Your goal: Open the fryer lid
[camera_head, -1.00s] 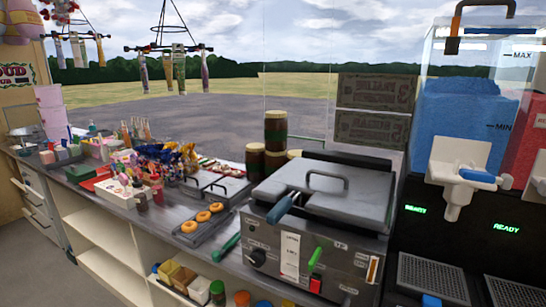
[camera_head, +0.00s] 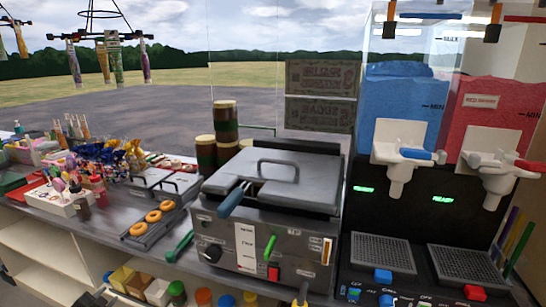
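The fryer (camera_head: 222,232) stands on the counter in the middle of the head view. Its grey lid (camera_head: 310,193) lies down over the top, with a dark bar handle (camera_head: 277,163) standing up from it. A blue-grip handle (camera_head: 232,201) sticks out at the front left from under the lid. The front panel has a black knob, a white label, a green lever and a red switch. A small yellow and dark tip (camera_head: 301,294) at the bottom edge may be part of my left gripper; its fingers cannot be made out. My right gripper is not in view.
Stacked dark jars (camera_head: 226,132) stand behind the fryer. A tray of doughnuts (camera_head: 143,231) lies to its left. Blue (camera_head: 402,112) and red (camera_head: 499,120) drink dispensers stand to its right. Several coloured bottle caps show below the counter's front edge.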

